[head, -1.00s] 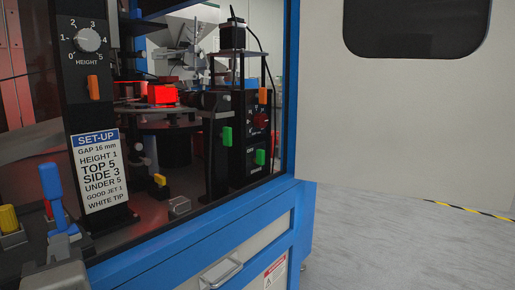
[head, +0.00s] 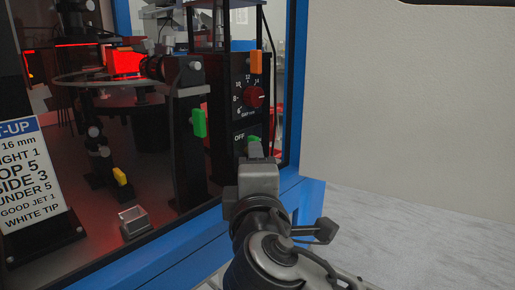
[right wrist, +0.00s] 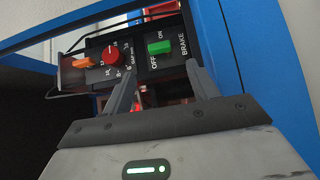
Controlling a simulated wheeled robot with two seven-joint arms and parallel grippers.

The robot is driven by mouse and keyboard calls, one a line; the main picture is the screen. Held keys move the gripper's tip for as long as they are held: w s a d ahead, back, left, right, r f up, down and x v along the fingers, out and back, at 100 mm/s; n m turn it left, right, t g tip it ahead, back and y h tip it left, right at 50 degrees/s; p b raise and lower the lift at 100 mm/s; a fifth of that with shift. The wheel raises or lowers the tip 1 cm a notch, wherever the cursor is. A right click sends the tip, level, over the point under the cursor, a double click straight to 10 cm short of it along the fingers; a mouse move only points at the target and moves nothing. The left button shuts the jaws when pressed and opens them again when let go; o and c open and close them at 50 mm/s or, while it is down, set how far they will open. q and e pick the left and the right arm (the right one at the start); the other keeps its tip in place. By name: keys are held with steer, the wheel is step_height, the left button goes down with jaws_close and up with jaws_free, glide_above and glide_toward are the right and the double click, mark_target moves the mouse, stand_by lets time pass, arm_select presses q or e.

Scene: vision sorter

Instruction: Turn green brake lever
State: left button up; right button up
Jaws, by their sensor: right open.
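The green brake lever (right wrist: 159,47) sits on a black panel marked OFF, ON and BRAKE in the right wrist view. In the head view only a small part of the brake lever (head: 254,139) shows above my right gripper (head: 257,154), beside the word OFF. My right gripper is open; in the right wrist view its two fingers (right wrist: 163,72) point at the panel, with the lever between and beyond their tips. Nothing is held between the fingers. Whether they touch the lever cannot be told. My left gripper is not in view.
Above the brake are a red dial (head: 255,97) and an orange lever (head: 256,62). Another green lever (head: 199,123) is on a black post to the left. The blue cabinet frame (head: 295,120) edges the opening close right of my gripper. A SET-UP sign (head: 22,180) stands at left.

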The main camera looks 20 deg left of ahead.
steer(key=x, duration=0.9)
steer(key=shift+w+a, duration=0.1)
steer(key=shift+w, duration=0.25)
steer(key=c, duration=1)
